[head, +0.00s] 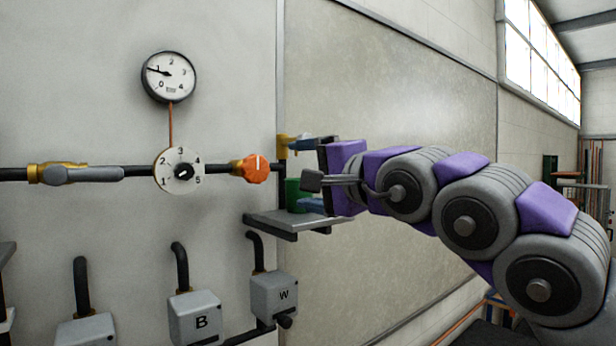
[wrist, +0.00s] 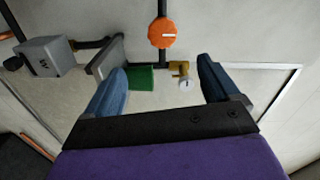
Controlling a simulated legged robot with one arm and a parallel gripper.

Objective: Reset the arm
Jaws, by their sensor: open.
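My arm reaches in from the right in the head view, with grey joints and purple covers. My gripper (head: 298,174) is at its left end, in front of the wall by the small shelf. Its two blue fingers are spread apart, one above the other in the head view. In the wrist view, my gripper (wrist: 162,68) shows a blue finger on each side with an empty gap between them. A green object (head: 297,194) on the shelf is partly hidden by my gripper. It also shows in the wrist view (wrist: 141,79).
A grey shelf (head: 285,221) juts from the wall below my gripper. A brass fitting (head: 283,146) is close behind it. An orange knob (head: 255,169), numbered dial (head: 179,170), grey lever (head: 95,174) and gauge (head: 168,77) are left. Boxes B (head: 197,318) and W (head: 274,297) are below.

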